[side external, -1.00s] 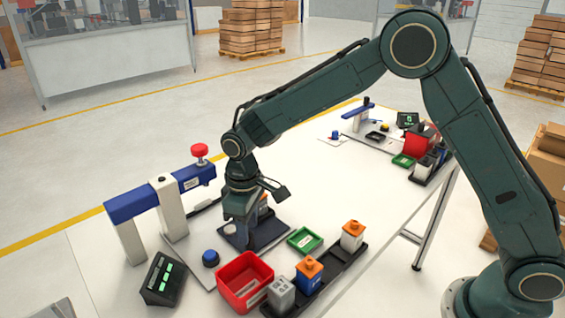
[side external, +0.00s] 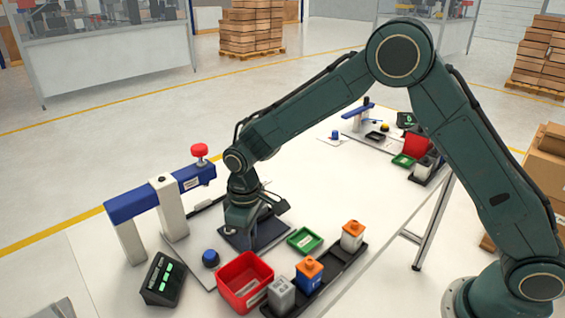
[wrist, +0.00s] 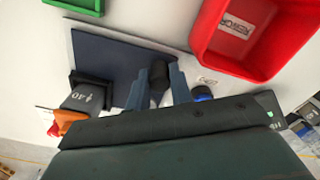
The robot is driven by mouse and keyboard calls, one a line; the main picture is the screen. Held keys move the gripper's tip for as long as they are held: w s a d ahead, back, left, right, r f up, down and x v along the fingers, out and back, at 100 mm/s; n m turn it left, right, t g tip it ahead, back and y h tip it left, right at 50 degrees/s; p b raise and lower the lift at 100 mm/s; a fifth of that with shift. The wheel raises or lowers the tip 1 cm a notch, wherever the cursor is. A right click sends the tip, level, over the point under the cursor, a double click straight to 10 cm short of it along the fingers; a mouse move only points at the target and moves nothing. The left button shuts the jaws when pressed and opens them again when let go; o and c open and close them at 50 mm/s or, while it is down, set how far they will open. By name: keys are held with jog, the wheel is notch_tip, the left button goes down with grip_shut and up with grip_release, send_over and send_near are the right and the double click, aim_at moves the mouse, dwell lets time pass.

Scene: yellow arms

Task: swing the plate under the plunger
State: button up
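The dark flat plate (side external: 270,230) lies on the bench below my gripper (side external: 236,225). It fills the left middle of the wrist view (wrist: 105,52). A short black knob (wrist: 158,74) stands at the plate's edge. My gripper's fingers (wrist: 160,82) are apart, one on each side of this knob; contact cannot be made out. A grey block with an orange end (wrist: 84,98) sits in a black holder on the plate. The plunger with its red knob (side external: 199,151) is on the blue press arm (side external: 140,203), to the left of the plate and apart from it.
A red bin (side external: 245,282) and a blue button (side external: 211,258) are close in front of the plate. A green tray (side external: 305,240) and a black rack (side external: 345,262) with several blocks are to the right. A small display (side external: 162,279) stands front left.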

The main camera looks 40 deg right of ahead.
aim_at(260, 237)
jog(key=shift+d, duration=0.15)
jog(key=shift+w+d, duration=0.15)
jog(key=shift+d, duration=0.65)
jog(key=shift+d, duration=0.2)
jog(key=shift+w+d, duration=0.35)
jog(key=shift+d, duration=0.4)
